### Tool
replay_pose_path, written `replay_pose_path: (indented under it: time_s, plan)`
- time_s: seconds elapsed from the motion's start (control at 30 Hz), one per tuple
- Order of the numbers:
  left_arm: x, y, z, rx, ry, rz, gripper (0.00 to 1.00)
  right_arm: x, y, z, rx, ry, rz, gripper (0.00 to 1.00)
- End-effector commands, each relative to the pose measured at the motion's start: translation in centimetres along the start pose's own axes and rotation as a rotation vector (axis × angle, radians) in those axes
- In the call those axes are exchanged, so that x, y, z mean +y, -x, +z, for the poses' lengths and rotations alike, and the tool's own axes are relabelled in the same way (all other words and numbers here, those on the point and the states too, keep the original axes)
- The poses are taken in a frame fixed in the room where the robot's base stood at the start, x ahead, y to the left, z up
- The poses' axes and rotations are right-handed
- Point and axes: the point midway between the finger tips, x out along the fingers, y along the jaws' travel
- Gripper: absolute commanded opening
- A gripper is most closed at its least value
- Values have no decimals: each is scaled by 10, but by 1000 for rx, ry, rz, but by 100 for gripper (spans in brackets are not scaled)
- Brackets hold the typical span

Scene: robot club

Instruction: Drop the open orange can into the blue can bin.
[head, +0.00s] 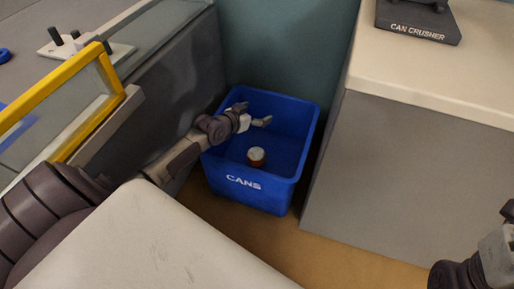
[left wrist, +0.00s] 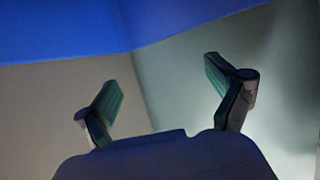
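The blue can bin (head: 245,196), marked CANS, stands on the floor. My left gripper (head: 264,121) is over the bin's opening, apart from the can. In the left wrist view its two fingers (left wrist: 165,85) are spread with nothing between them, and a blue bin wall (left wrist: 60,28) shows beyond. Part of my right arm shows at the lower right of the head view; its fingertips are not visible.
A pale-topped counter (head: 430,75) with a can crusher (head: 418,22) stands right of the bin. A yellow-framed clear panel (head: 75,95) and a grey wall are to the left. A strip of brown floor (head: 330,262) lies in front of the bin.

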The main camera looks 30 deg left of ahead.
Motion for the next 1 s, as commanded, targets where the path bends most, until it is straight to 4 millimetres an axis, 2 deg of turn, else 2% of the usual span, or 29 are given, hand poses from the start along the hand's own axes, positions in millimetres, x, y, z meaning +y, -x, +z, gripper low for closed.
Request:
replay_pose_path:
  time_s: [0.23, 0.37, 0.8, 1.0]
  plan:
    - [0, 0, 0, 0, 0, 0, 95, 0, 0, 0, -1, 0, 1, 40]
    - [0, 3, -8, 1, -1, 0, 95, 0, 0, 0, -1, 0, 1, 40]
    - [0, 33, -80, 3, -3, 0, 95, 0, 0, 0, 0, 0, 0, 40]
    - [0, 38, -92, 0, 0, 0, 95, 0, 0, 0, 0, 0, 0, 40]
